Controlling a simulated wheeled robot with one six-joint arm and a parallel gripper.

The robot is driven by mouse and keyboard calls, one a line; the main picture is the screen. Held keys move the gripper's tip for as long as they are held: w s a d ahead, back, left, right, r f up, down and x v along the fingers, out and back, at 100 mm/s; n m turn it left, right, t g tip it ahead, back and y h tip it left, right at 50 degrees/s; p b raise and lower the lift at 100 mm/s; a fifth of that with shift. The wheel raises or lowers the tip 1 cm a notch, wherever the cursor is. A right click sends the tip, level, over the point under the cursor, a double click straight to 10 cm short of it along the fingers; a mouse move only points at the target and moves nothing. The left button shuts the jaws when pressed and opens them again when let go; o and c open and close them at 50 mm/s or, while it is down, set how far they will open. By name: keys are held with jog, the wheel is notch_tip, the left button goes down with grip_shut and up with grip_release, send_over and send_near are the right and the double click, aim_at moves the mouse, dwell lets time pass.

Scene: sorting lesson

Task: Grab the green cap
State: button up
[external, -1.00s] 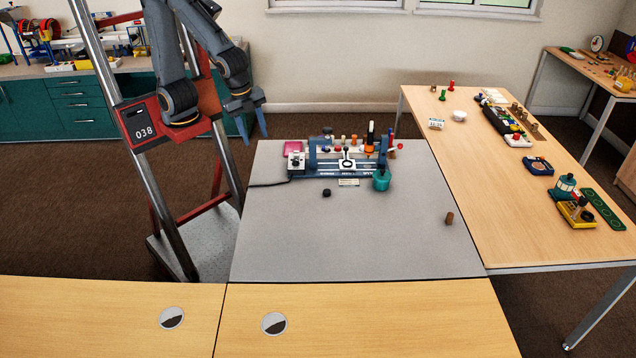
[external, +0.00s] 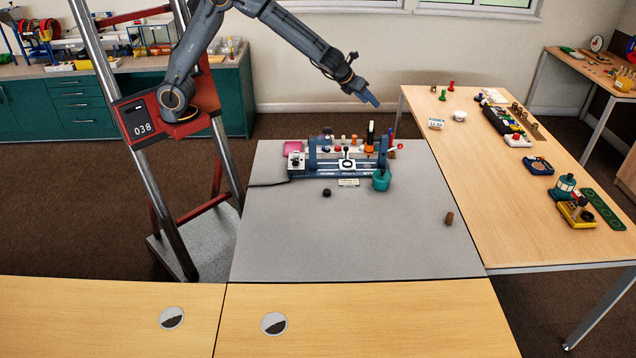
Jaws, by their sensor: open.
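A teal-green, rounded piece (external: 381,181) sits at the front right corner of the blue device (external: 345,169) on the grey table (external: 350,235). It is too small to tell whether it is a cap or a small pot. A small green piece (external: 442,95) stands at the far left of the wooden table (external: 465,150); its kind cannot be made out. My gripper (external: 374,101) is open and empty in the air, above and behind the device in the picture. It is apart from everything.
A dark round knob-like piece (external: 327,193) and a brown cork-like piece (external: 449,218) lie on the grey table. Several small upright items crowd the back of the device. A cable runs off its left side. The front of the grey table is clear.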

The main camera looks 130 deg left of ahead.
jog(key=s+a+f+m, duration=0.1)
jog(key=a+f+m, duration=0.1)
jog(key=a, duration=0.3)
jog(key=f, duration=1.7)
jog(key=shift+d, duration=0.25)
notch_tip(320, 180, down, 3)
jog(key=shift+f, duration=0.2)
jog(key=shift+p+x, duration=0.4)
jog(key=shift+x, duration=0.6)
jog(key=shift+w+a+f, duration=0.15)
jog(key=shift+a+f, duration=0.05)
jog(key=shift+a, duration=0.15)
grip_shut()
